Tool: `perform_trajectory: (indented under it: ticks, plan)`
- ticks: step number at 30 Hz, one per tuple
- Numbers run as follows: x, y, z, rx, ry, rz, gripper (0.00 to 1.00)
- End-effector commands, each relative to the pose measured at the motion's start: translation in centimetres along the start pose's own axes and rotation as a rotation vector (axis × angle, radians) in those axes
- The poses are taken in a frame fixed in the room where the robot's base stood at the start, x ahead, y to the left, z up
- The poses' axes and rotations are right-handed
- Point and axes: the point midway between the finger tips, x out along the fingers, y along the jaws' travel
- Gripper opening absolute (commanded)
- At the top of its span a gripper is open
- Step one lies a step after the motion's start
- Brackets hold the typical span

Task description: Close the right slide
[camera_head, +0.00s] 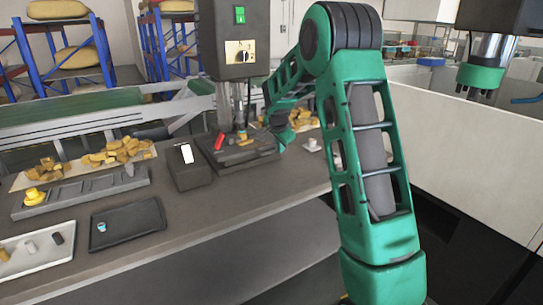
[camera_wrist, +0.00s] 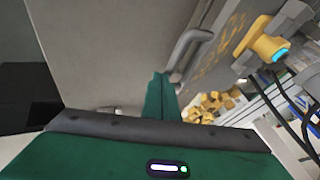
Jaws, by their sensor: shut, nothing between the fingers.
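In the wrist view a grey bar handle (camera_wrist: 188,48) stands on a flat grey panel (camera_wrist: 110,45). I cannot tell for certain that this is the right slide. My gripper (camera_wrist: 160,82) is shut and empty, its green fingers pointing up close to the lower end of the handle. Whether they touch it is not clear. In the head view my gripper (camera_head: 281,133) is small and partly hidden at the right side of a dark grey machine (camera_head: 234,45) with a green switch. The slide cannot be made out in the head view.
The bench (camera_head: 215,212) carries a black tray (camera_head: 140,218), a pale tray (camera_head: 50,262), a slotted grey block (camera_head: 95,188), a dark box (camera_head: 188,168) and piles of yellow pieces (camera_head: 120,150). In the wrist view a yellow fitting (camera_wrist: 262,45) with a blue tip is at upper right.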

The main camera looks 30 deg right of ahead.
Motion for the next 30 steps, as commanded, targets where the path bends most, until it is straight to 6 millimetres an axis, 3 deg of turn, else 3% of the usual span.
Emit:
perform_trajectory:
  ticks: [12,24,30]
  plan:
    - [1.5,-2.1,-1.1,0.011,0.007,0.003,0.00]
    - [1.5,-2.4,-1.3,0.012,0.005,-0.005,0.00]
    - [0.6,-1.5,-1.4,0.012,0.005,-0.002,0.00]
